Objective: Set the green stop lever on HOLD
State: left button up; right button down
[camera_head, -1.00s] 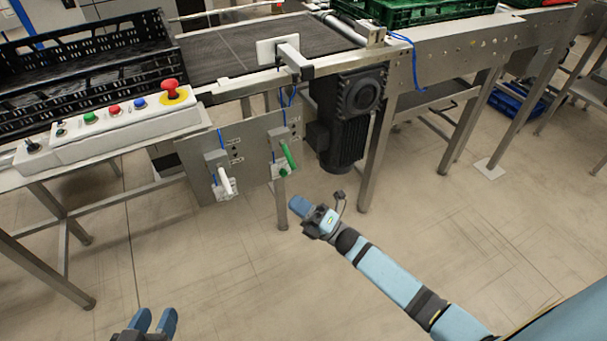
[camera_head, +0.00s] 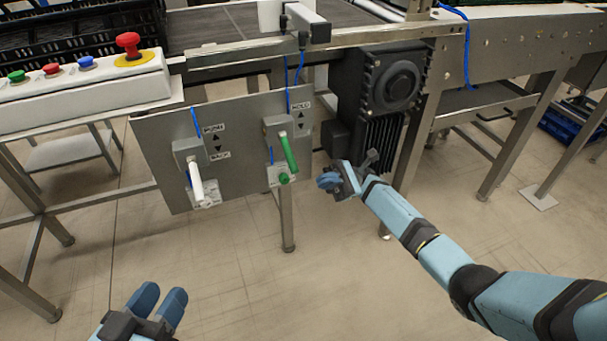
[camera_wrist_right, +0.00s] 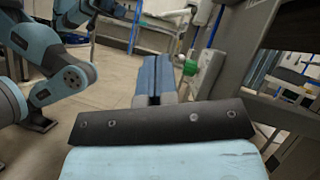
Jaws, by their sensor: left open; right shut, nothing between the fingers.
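The green stop lever (camera_head: 288,152) is on a metal panel (camera_head: 240,179) below the conveyor edge. Its handle slants down and to the right from a grey box. The HOLD label with an up arrow is above it. The green lever also shows in the right wrist view (camera_wrist_right: 190,68). My right gripper (camera_head: 328,181) is shut and empty, to the right of and slightly below the lever's tip, apart from it. In the right wrist view its shut blue fingers (camera_wrist_right: 157,75) point toward the panel. My left gripper (camera_head: 160,304) is open and empty at the lower left, away from the panel.
A white lever (camera_head: 195,183) is left of the green one on the same panel. A black motor (camera_head: 385,80) hangs right of the panel. A control box (camera_head: 80,82) with a red mushroom button (camera_head: 128,42) is above left. Open floor lies in front.

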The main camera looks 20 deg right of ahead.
pick_arm(q)
jog(key=shift+w, duration=0.1)
pick_arm(e)
jog(key=s+a+r, duration=0.3)
jog(key=a+r, duration=0.4)
jog(key=shift+s+r, duration=0.2)
jog(key=shift+s, duration=0.1)
pick_arm(q)
jog(key=shift+r, duration=0.1)
pick_arm(e)
jog(key=shift+s+r+m, duration=0.15)
jog(key=shift+m, duration=0.35)
